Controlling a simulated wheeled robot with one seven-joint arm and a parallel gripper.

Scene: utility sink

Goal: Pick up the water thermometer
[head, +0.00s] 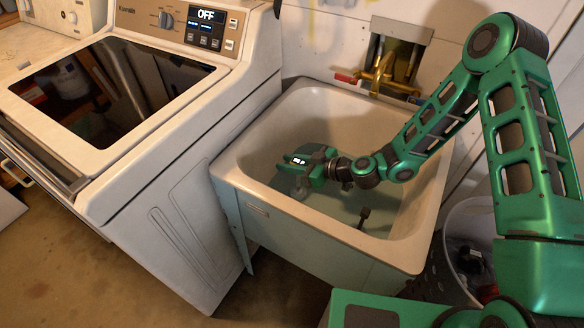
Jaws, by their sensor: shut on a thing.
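My gripper (295,186) reaches down into the left part of the utility sink (325,215), its wrist coming in from the right. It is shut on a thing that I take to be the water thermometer. The green hand, with a small pale marking on it, hides most of what is between the fingers, so the thermometer's shape and tilt cannot be made out. Water appears to cover the bottom of the sink. A small dark upright piece (363,217) stands in the sink to the right of the gripper, apart from it.
A brass faucet (383,73) with a red handle (346,79) is on the wall behind the sink. A white washer (185,150) with a dark lid stands close on the left. A grey basket (468,238) is at the right. The sink's walls surround the gripper.

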